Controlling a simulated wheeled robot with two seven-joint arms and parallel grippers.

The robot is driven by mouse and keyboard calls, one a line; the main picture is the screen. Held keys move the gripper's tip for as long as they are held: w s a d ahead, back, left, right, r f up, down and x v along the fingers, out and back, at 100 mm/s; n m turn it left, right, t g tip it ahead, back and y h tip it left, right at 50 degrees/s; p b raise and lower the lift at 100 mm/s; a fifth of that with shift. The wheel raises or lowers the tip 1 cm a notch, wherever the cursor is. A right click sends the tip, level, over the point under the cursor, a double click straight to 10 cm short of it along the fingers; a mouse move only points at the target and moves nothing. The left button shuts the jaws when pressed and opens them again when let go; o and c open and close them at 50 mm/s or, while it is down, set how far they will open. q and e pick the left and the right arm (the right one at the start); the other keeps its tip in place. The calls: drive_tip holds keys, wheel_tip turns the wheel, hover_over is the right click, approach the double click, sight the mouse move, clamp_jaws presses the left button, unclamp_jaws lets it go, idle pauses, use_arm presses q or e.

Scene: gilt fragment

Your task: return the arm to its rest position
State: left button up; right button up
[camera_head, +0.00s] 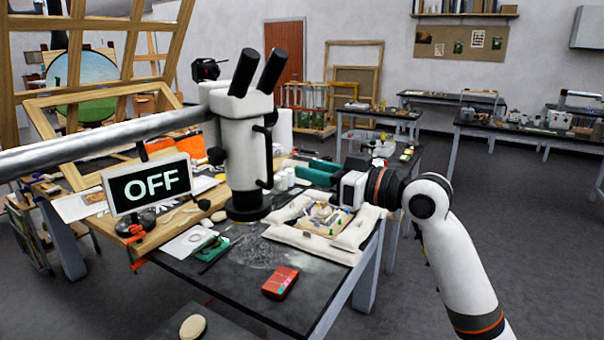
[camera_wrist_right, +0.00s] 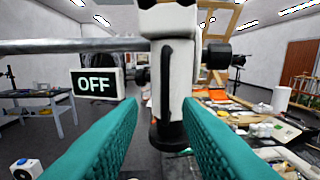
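My right arm (camera_head: 455,250) comes in from the lower right and bends back to the left over the table. Its right gripper (camera_head: 306,170) is above the table, right of the white microscope (camera_head: 243,150). In the right wrist view its two teal fingers (camera_wrist_right: 160,110) are spread wide apart with nothing held between them. The microscope (camera_wrist_right: 172,90) stands upright ahead, seen through the gap. My left arm and left gripper are not in view.
A metal boom (camera_head: 95,140) runs from the left to the microscope. An OFF sign (camera_head: 148,186) stands beside it. A padded tray (camera_head: 285,235) with a fragment lies below my right wrist. A red box (camera_head: 280,282) lies near the table's front edge. Floor (camera_head: 540,230) at right is clear.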

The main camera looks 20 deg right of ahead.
idle(0.5)
